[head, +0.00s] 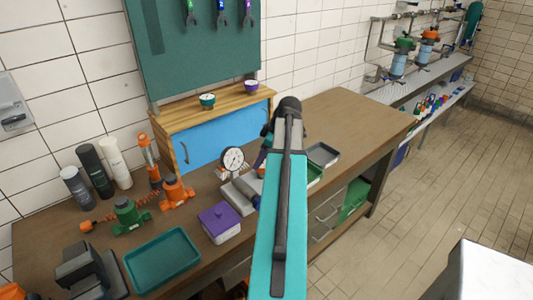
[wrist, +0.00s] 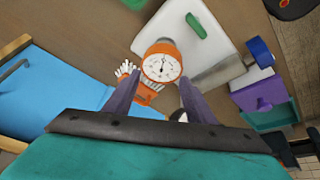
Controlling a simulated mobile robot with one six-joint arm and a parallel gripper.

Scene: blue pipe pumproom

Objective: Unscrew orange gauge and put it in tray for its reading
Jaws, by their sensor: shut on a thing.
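In the wrist view the orange gauge (wrist: 162,64), with a round white dial and a dark needle, lies between the two grey-purple fingers of my gripper (wrist: 160,88). The fingers are shut on it, and its dial faces the camera. The numbers are too small to read. In the head view my teal arm hides most of my gripper and the held gauge. A grey tray (head: 323,154) and a green tray (head: 316,175) lie just right of my arm. A teal tray (head: 162,260) lies at the front left. I cannot tell which reading each tray is for.
A white-faced dial (head: 233,158) stands left of my arm. A purple-lidded box (head: 220,222), green and orange jacks (head: 176,192) and several bottles (head: 94,170) crowd the bench's left. A blue-doored cabinet (head: 205,141) stands behind. The bench's right end (head: 365,115) is clear.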

